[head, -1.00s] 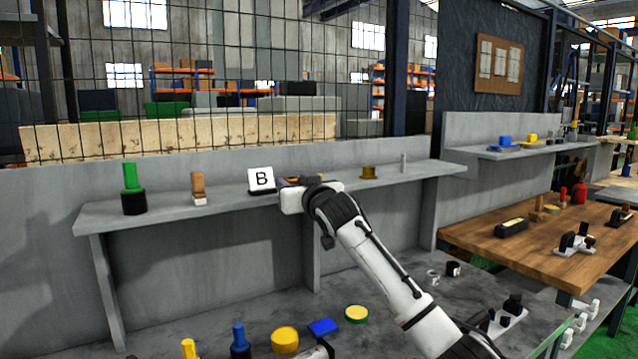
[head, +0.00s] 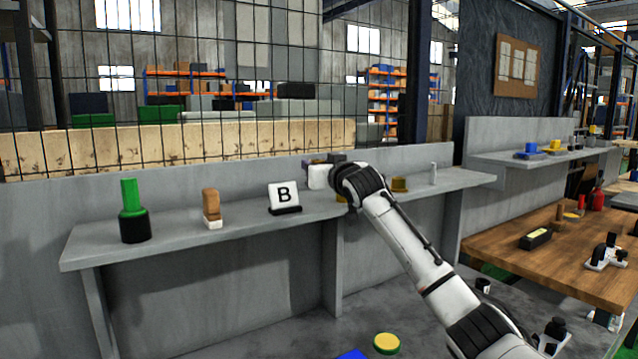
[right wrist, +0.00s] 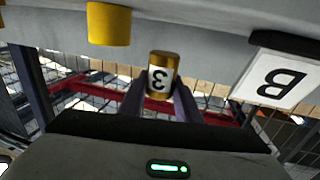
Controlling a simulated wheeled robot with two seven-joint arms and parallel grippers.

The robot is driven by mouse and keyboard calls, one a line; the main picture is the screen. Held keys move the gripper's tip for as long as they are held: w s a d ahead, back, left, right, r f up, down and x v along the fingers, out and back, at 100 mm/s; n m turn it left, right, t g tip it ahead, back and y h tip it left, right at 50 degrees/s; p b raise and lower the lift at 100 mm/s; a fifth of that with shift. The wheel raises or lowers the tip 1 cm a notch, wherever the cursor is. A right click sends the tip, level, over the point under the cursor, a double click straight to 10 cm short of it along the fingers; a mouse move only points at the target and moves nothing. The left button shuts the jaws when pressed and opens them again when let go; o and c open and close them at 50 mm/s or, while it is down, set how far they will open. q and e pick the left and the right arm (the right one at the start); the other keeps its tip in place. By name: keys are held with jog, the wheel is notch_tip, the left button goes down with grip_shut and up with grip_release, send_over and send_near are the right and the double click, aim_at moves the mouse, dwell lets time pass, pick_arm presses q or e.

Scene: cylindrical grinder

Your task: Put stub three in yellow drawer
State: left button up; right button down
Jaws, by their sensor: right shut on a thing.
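Stub three (right wrist: 163,72), a short gold cylinder with a white label reading 3, is between the fingers of my right gripper (right wrist: 160,88) in the right wrist view. The fingers are shut on it, and the label looks upside down there. In the head view my right gripper (head: 328,162) is above the grey shelf, just right of the B sign; the stub cannot be made out there. My left gripper is not in view. No yellow drawer shows.
The grey shelf (head: 245,222) holds the B sign (head: 284,197), a green-and-black piece (head: 132,212), a wood-and-white stamp (head: 211,208), a brass piece (head: 399,184) and a small grey pin (head: 433,173). A wire mesh (head: 240,90) stands behind. A green-and-yellow disc (head: 387,342) lies on the lower bench.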

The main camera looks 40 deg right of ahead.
notch_tip(320, 180, down, 3)
jog(key=shift+f, duration=0.15)
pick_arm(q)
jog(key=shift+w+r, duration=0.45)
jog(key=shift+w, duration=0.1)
pick_arm(e)
jog(key=shift+f, duration=0.15)
jog(key=c, duration=1.3)
grip_release()
jog(key=shift+f, duration=0.2)
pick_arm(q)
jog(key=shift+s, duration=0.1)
pick_arm(e)
jog(key=shift+a, duration=0.1)
jog(key=shift+r, duration=0.15)
jog(key=shift+s, duration=0.25)
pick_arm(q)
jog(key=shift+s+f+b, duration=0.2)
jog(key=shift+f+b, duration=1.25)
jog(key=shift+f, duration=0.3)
pick_arm(e)
jog(key=v, duration=1.1)
jog(key=shift+s, duration=0.25)
